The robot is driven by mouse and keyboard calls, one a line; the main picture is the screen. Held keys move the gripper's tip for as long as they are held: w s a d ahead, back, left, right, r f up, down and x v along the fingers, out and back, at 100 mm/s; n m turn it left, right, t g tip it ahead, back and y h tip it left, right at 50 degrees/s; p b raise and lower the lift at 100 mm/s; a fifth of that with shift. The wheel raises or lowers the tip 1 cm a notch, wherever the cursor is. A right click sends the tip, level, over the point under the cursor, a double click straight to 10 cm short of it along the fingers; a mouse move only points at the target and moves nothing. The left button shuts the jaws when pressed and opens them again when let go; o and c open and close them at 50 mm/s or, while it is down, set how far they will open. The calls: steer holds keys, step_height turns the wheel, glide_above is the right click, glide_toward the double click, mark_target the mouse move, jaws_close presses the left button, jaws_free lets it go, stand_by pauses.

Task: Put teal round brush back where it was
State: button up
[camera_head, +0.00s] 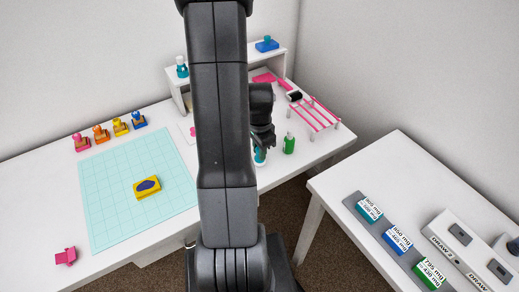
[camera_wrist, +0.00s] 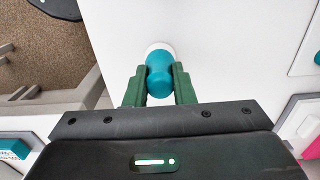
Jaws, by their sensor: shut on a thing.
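The teal round brush (camera_wrist: 160,74) is between the two green fingers of my gripper (camera_wrist: 159,88) in the wrist view. Its rounded teal body shows, with a white part at the far end, over a white surface. In the head view my gripper (camera_head: 262,143) points down over the right part of the white table, and a bit of the teal brush (camera_head: 260,156) shows below it. I cannot tell whether the brush touches the table. A green bottle-shaped item (camera_head: 289,143) stands just to the right of it.
A pink-railed rack (camera_head: 315,114) stands behind on the right. A white shelf (camera_head: 279,54) at the back holds a teal item (camera_head: 182,67) and a blue item (camera_head: 267,44). A mint cutting mat (camera_head: 110,205) bears a yellow block (camera_head: 147,188). Several stamps line the mat's back edge.

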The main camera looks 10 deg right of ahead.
steer(key=shift+f, duration=0.1)
steer(key=o, duration=0.5)
steer(key=shift+f, duration=0.1)
steer(key=o, duration=0.4)
step_height(320, 180, up, 12)
steer(key=shift+r, duration=0.25)
